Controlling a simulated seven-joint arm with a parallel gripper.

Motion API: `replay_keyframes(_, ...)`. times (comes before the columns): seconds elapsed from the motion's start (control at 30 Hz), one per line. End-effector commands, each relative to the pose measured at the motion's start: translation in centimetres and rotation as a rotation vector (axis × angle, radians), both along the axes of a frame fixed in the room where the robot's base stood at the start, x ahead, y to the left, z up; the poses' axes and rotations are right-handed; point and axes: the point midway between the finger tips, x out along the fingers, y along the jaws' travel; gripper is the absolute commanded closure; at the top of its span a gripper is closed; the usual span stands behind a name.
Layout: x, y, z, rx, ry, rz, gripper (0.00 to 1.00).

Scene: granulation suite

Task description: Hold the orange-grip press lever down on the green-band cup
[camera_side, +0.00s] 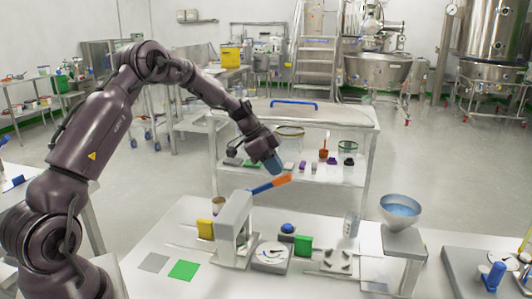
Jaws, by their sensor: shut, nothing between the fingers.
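The press (233,228) is a pale grey upright frame on the white table. Its lever has a blue shaft (258,188) and an orange grip (281,181), and it slopes up to the right. My gripper (275,168), with blue fingertips, is shut and empty just above the orange grip. I cannot tell whether the fingertips touch it. I cannot make out a green-band cup under the press; the frame hides part of that space. A small cup (217,203) shows behind the press at the left, its band unclear.
A round dial (271,256), a green block (303,245) and a blue dome (288,228) stand right of the press. A yellow block (205,229) is left of it. A clear cup (351,225) and a blue bowl (400,208) on a stand are farther right. A cart (368,180) stands behind.

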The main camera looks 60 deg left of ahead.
Motion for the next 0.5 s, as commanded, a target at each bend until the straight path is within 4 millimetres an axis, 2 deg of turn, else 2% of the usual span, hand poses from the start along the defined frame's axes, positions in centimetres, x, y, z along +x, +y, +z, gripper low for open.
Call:
replay_keyframes(0.13, 0.28, -0.25, -0.65, 0.000, 0.000, 0.000, 1.00)
replay_keyframes(0.5, 0.33, -0.30, -0.69, 0.001, 0.000, 0.001, 1.00)
